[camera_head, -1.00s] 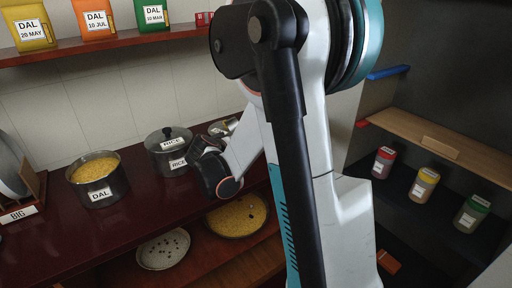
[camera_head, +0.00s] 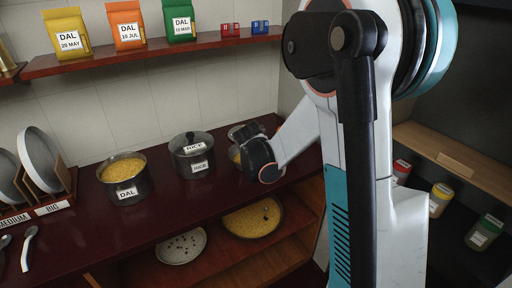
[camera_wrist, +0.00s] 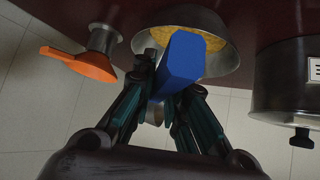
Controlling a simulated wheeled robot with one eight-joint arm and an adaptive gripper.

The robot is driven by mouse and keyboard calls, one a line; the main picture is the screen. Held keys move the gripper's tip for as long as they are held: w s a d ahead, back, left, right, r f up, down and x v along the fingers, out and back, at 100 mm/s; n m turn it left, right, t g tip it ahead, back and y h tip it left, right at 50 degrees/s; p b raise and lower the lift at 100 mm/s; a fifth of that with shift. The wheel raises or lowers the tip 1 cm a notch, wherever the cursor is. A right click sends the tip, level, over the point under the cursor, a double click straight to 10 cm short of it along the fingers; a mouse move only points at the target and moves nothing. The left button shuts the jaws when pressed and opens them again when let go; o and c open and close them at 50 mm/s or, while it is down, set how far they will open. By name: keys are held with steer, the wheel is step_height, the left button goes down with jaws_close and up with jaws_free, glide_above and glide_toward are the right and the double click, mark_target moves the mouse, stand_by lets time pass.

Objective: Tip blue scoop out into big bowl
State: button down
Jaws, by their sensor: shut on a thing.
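My gripper (camera_wrist: 170,85) is shut on the blue scoop (camera_wrist: 180,62), whose blue part stands out between the dark fingers in the wrist view. A steel bowl (camera_wrist: 226,62) with yellow dal in it lies just beyond the scoop, which overlaps it in the picture. I cannot tell whether scoop and bowl touch, or what the scoop holds. In the head view my gripper (camera_head: 260,160) is over the counter, right of the rice pot, and hides most of the bowl (camera_head: 236,156); the scoop is hidden there.
An orange-handled scoop (camera_wrist: 80,65) is left of the bowl in the wrist view. The lidded rice pot (camera_head: 192,165) and open dal pot (camera_head: 127,188) stand on the counter. Plates (camera_head: 40,160) stand in a rack at left. A shelf (camera_head: 120,60) with dal packets runs above.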

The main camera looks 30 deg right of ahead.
steer(key=d+r+m+t+y+b, duration=0.1)
steer(key=d+r+m+y, duration=0.2)
steer(key=y, duration=0.4)
steer(key=s+d+r+m+t+y+b, duration=0.1)
steer(key=d+r+m+t+y+b, duration=0.1)
steer(key=y, duration=0.5)
steer(key=d+r+m, duration=0.1)
steer(key=d+m, duration=0.1)
steer(key=d, duration=0.1)
steer(key=shift+d+y, duration=0.25)
steer(key=shift+y, duration=0.15)
steer(key=shift+r, duration=0.15)
steer(key=shift+r+p, duration=1.65)
steer(key=shift+r, duration=1.25)
